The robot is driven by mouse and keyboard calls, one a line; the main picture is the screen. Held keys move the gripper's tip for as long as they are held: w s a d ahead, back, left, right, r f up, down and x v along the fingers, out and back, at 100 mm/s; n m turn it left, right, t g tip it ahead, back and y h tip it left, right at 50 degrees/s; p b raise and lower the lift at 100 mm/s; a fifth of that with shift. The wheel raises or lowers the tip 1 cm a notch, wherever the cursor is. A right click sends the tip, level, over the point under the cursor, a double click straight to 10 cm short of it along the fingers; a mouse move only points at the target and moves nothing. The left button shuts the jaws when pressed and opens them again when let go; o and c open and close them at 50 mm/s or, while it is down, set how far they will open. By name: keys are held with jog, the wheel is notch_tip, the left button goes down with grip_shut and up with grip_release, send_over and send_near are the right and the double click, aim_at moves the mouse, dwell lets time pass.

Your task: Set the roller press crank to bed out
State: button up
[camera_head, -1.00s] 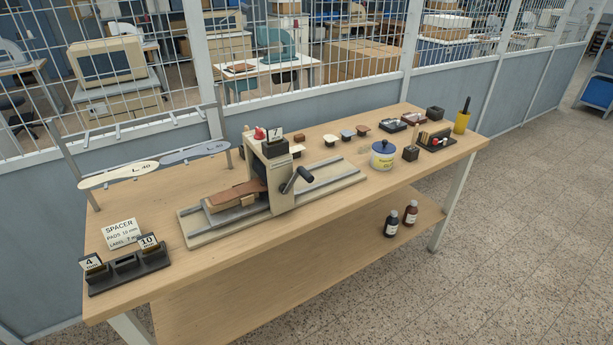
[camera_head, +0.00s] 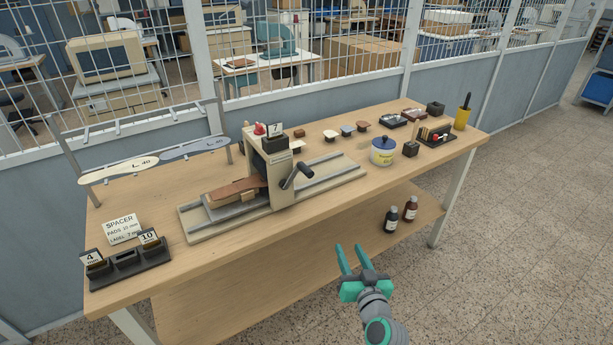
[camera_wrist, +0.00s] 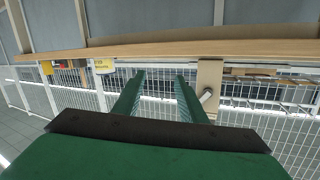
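The roller press (camera_head: 283,190) stands on the wooden bench, with a beige housing over a long base. Its dark crank (camera_head: 290,180) is on the front side, the handle (camera_head: 303,169) pointing up and right. The grey bed (camera_head: 226,211) extends left of the housing, carrying a brown piece (camera_head: 235,190). My green gripper (camera_head: 350,246) is open and empty, in front of the bench, below and right of the crank, clear of it. In the wrist view, its parted fingers (camera_wrist: 160,78) point toward the bench, with the press housing (camera_wrist: 208,78) and crank handle (camera_wrist: 206,96) just right of them.
The bench front edge (camera_wrist: 120,48) crosses the wrist view. A blue-lidded jar (camera_head: 383,152) stands right of the press. Two bottles (camera_head: 392,219) stand on the lower shelf. A spacer holder (camera_head: 128,264) sits at the left. The floor in front is clear.

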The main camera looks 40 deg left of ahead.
aim_at(311, 176)
jog(key=w+a+r+n+g+y, duration=0.1)
jog(key=a+r+n+g+y, duration=0.15)
jog(key=a+r, duration=0.4)
jog(key=w+a+r+n+g+y, duration=0.15)
jog(key=a+r+n, duration=0.25)
jog(key=r, duration=0.6)
jog(key=shift+m+g+y, duration=0.25)
jog(key=shift+g+y, duration=0.05)
jog(key=shift+y, duration=0.1)
jog(key=x, duration=0.9)
jog(key=shift+w+a+f, duration=0.1)
jog(key=shift+w+f, duration=0.05)
jog(key=shift+w+a, duration=0.25)
jog(key=shift+s+a, duration=0.1)
jog(key=shift+a, duration=0.2)
grip_shut()
